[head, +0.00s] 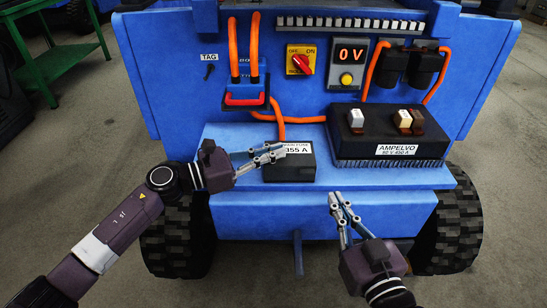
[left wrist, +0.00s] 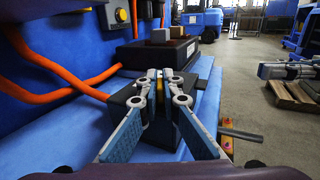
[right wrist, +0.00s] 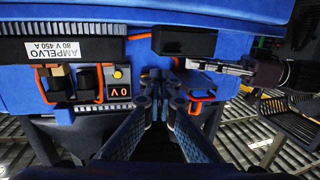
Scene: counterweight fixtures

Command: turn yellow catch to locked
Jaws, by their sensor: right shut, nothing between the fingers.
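I cannot surely make out a yellow catch. A yellow plate with a red rotary knob (head: 302,62) marked OFF and ON is on the blue panel. My left gripper (head: 284,151) is over the dark main fuse box (head: 300,171); its fingers are close together. In the left wrist view a narrow yellow strip (left wrist: 159,92) shows between those fingers; I cannot tell whether they touch it. A small yellow and red part (left wrist: 227,140) shows at the shelf edge there. My right gripper (head: 341,202) is shut and empty in front of the shelf.
A black Ampelvo unit (head: 345,147) stands on the shelf (head: 225,133), at right. Orange cables (head: 278,117) run from a red-handled connector (head: 245,96). A 0 V display (head: 351,52) is above. The floor in front is clear.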

